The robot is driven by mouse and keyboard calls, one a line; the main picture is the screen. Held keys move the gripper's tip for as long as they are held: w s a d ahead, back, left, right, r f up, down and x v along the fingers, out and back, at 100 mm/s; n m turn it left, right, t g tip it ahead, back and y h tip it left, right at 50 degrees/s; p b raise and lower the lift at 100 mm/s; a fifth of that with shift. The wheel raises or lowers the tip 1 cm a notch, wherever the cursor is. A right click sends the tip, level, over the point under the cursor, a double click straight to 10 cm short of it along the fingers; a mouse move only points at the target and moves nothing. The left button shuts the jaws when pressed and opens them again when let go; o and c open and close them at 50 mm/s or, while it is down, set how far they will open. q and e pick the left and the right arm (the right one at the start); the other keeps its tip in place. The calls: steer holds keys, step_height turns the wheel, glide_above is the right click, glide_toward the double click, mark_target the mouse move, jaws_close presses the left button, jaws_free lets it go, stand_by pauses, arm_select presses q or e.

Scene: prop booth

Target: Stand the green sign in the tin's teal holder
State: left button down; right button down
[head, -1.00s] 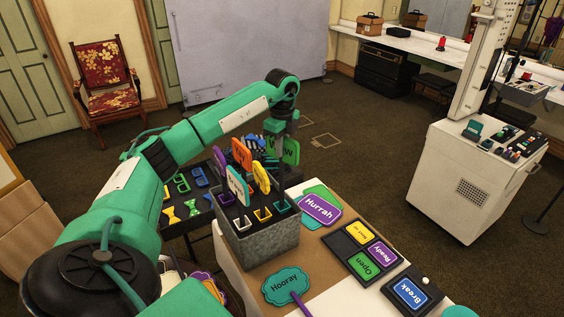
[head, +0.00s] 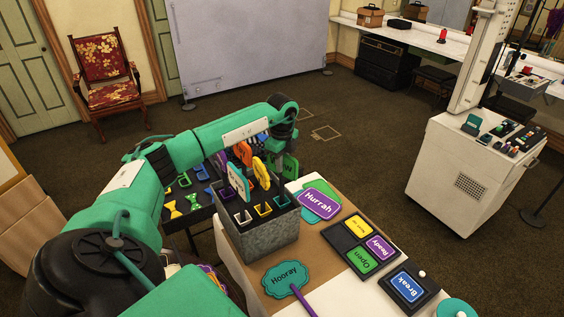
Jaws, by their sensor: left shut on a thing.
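The grey tin (head: 268,239) stands on the table with a dark top of coloured holders. A teal-looking holder (head: 282,202) is at its front right corner, and it looks empty. Several upright signs stand in the tin, among them a white and teal one (head: 238,181) and an orange one (head: 261,173). My left gripper (head: 278,166) is over the tin's far right part, partly hidden by its own wrist and the signs. It is shut on the green sign (head: 290,168), which shows just right of the fingers. Whether the sign touches the tin is hidden. My right gripper is out of view.
A yellow holder (head: 263,210) and a white holder (head: 242,217) sit beside the teal one. Right of the tin lie a purple Hurrah sign (head: 318,203), a dark tray (head: 347,242) of small signs and a blue Break sign (head: 408,287). A teal Hooray sign (head: 285,278) lies in front.

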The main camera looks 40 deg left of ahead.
arm_select(q)
steer(key=c, duration=1.4)
jaws_free()
steer(key=shift+f, duration=0.1)
steer(key=shift+r+p, duration=0.3)
steer(key=shift+r, duration=0.2)
step_height(320, 180, up, 11)
steer(key=b, duration=0.5)
steer(key=shift+r, duration=0.35)
steer(key=shift+f, duration=0.15)
